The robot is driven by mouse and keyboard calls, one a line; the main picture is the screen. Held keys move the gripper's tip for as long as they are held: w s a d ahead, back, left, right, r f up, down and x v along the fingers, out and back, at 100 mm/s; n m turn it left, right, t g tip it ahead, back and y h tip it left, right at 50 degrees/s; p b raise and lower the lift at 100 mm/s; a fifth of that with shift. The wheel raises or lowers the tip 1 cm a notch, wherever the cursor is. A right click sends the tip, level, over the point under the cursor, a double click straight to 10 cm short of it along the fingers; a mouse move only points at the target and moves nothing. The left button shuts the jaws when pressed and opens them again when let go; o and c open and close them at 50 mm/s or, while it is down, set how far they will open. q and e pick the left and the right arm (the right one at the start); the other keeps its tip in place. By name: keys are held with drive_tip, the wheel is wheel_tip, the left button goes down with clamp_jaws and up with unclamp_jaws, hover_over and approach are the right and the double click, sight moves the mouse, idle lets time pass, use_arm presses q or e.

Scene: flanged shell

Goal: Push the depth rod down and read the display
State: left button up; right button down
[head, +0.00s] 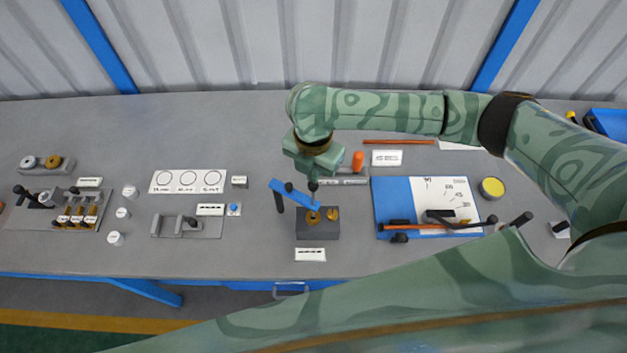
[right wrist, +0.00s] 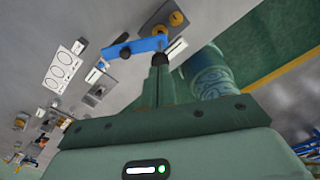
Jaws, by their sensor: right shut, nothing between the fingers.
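A blue depth gauge (head: 298,196) stands over a grey block (head: 318,230) with brass round inserts (head: 333,214). The gauge's blue bar (right wrist: 146,46) also shows in the right wrist view. A dark knob (right wrist: 162,59), seemingly the rod's top, sits at one end of the bar, and another dark knob (head: 288,187) sits along the bar. My right gripper (head: 313,181) is shut and empty, pointing down at the end knob; its fingertips (right wrist: 160,66) look right at the knob, but I cannot tell whether they touch. I cannot make out a reading on any display. My left gripper is not in view.
A white card (head: 311,254) lies in front of the block. To the right is a blue-and-white board (head: 392,202) with rods and a yellow-topped tin (head: 492,188). To the left are a grey fixture (head: 187,226) and a blue button (head: 234,208). An orange-capped item (head: 358,161) stands behind.

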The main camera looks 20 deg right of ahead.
sight(313, 188)
drive_tip(key=shift+f+b, duration=1.95)
drive_tip(key=shift+f, duration=2.05)
drive_tip(key=shift+r+p, duration=1.05)
drive_tip(key=shift+p, duration=0.4)
drive_tip(key=shift+s+f, duration=0.1)
drive_tip(key=shift+f, duration=0.05)
